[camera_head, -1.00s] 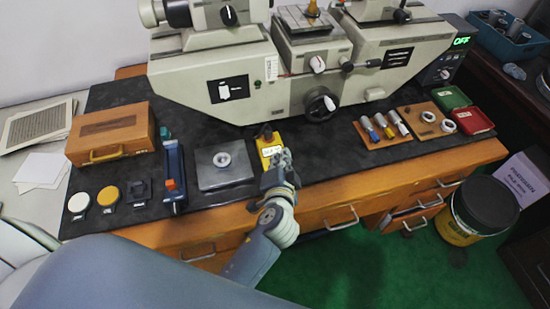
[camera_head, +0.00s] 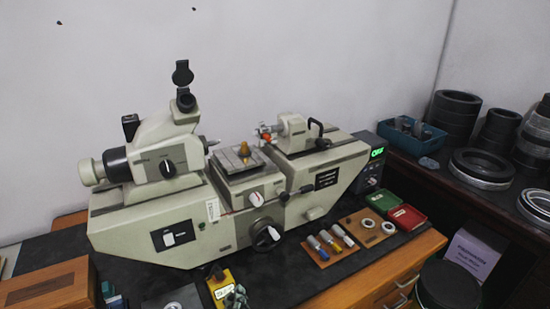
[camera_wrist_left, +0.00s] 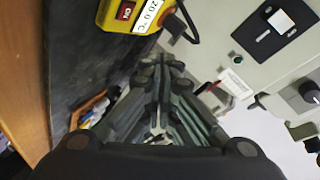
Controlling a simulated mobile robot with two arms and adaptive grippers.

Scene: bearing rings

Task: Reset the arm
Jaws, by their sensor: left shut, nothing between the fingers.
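My left gripper (camera_head: 236,296) shows only in part at the bottom edge of the head view, beside the yellow box (camera_head: 220,284) on the dark mat. In the left wrist view my left gripper (camera_wrist_left: 160,68) has its fingers together with nothing between them. The yellow box (camera_wrist_left: 128,14) with its red display lies beyond the fingertips there, apart from them. The rest of the left arm is out of the head view. My right gripper is in neither view.
A large grey measuring machine (camera_head: 180,215) stands behind the gripper. A wooden case (camera_head: 50,285) is at left. A wooden block with probes (camera_head: 332,243), a green tray (camera_head: 382,201) and a red tray (camera_head: 407,217) are at right. Black rings (camera_head: 482,165) lie on the far-right table.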

